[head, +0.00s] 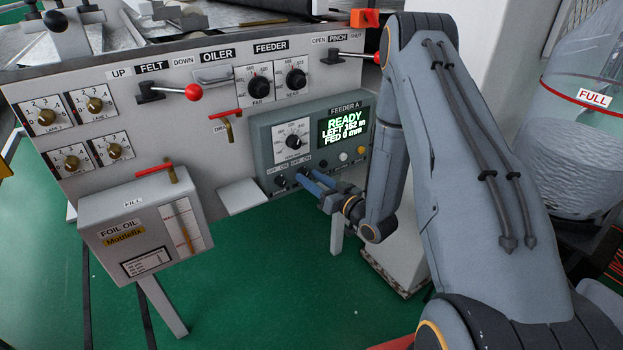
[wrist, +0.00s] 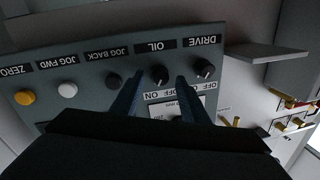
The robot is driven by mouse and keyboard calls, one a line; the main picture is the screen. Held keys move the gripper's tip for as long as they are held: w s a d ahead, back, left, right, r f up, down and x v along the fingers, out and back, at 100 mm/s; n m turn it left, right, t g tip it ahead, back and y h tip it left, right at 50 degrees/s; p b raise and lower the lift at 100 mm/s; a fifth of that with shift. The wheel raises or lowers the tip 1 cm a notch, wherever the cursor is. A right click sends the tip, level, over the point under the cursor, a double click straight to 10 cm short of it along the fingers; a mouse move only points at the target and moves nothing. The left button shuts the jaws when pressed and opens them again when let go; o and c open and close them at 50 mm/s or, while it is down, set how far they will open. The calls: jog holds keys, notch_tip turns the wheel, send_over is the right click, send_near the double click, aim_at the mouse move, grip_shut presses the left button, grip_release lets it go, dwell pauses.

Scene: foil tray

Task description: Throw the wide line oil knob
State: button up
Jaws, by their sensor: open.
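The oil knob (wrist: 159,75) is a small black rotary knob under an OIL label in the upside-down wrist view. It sits on the grey Feeder A box (head: 262,140), with OFF and ON marks beside it. My gripper (head: 304,177) is at the lower front of this box; in the wrist view its two dark fingers (wrist: 160,78) are open, one on each side of the oil knob. I cannot tell whether they touch it. In the head view my gripper covers most of the oil knob. The exact setting of the knob is too small to read.
The similar drive knob (wrist: 204,69) is close beside one finger. The jog back button (wrist: 113,81), white jog forward button (wrist: 68,90) and yellow zero button (wrist: 24,97) lie on the other side. The display (head: 343,127) reads READY. A small shelf (head: 239,196) juts out nearby.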

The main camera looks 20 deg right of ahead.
jog(key=shift+w+a, duration=0.15)
jog(key=shift+w, duration=0.05)
jog(key=shift+c, duration=0.5)
grip_shut()
jog(key=shift+n, duration=0.3)
jog(key=n+p, duration=0.1)
jog(key=n, duration=0.1)
jog(key=n+p, duration=0.1)
jog(key=n, duration=0.2)
jog(key=shift+r+g+h, duration=0.2)
jog(key=shift+g+h, duration=0.1)
jog(key=n+h+p, duration=0.1)
jog(key=n, duration=0.4)
jog(key=shift+s+a+p, duration=0.1)
jog(key=shift+a+p, duration=0.05)
jog(key=shift+p, duration=0.2)
jog(key=shift+n, duration=0.4)
